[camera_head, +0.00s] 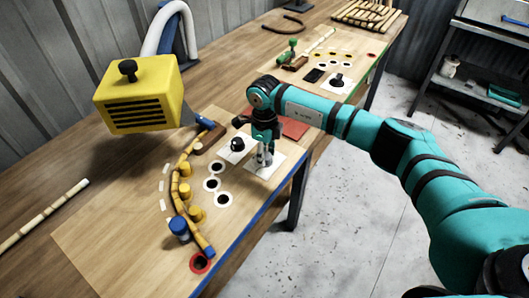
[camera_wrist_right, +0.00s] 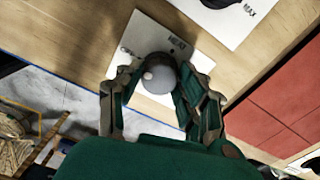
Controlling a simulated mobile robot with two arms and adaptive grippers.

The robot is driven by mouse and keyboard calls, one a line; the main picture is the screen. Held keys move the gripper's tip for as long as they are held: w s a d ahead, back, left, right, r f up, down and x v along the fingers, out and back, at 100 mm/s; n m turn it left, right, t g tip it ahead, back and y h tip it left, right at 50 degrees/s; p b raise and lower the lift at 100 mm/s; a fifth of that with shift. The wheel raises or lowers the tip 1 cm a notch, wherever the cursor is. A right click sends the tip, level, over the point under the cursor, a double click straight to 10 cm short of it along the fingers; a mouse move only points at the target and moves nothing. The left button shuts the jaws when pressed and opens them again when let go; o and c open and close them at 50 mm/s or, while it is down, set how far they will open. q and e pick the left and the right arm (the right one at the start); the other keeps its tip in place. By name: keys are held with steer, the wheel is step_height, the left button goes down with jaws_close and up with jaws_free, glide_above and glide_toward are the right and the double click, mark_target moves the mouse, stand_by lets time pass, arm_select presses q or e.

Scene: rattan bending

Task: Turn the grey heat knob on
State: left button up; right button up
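The grey heat knob (camera_wrist_right: 159,74) is a round knob on a white plate (camera_wrist_right: 127,51) marked HEAT. In the right wrist view it sits between the two fingers of my right gripper (camera_wrist_right: 157,84). One finger is on each side, close to the knob; whether they press on it is not clear. In the head view my right gripper (camera_head: 265,155) points down over the white plate (camera_head: 254,171), near the table's front edge, and the knob is mostly hidden. The knob's exact setting is not readable. My left gripper is not in view.
A black knob (camera_head: 237,145) on another white plate stands just left of my right gripper. A yellow vented box (camera_head: 139,94) overhangs the table at left. A curved rattan piece (camera_head: 178,190) lies among yellow pegs. A red panel (camera_wrist_right: 281,108) is right of the knob.

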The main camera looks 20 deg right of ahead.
steer(key=c, duration=0.6)
steer(key=shift+m, duration=0.4)
steer(key=m+b, duration=0.1)
steer(key=m, duration=0.1)
steer(key=shift+m, duration=0.4)
steer(key=m+b, duration=0.1)
steer(key=m, duration=0.3)
steer(key=shift+d+m, duration=0.1)
steer(key=shift+m, duration=0.2)
steer(key=m+b, duration=0.1)
steer(key=m, duration=0.8)
steer(key=shift+m, duration=0.5)
steer(key=shift+w, duration=0.1)
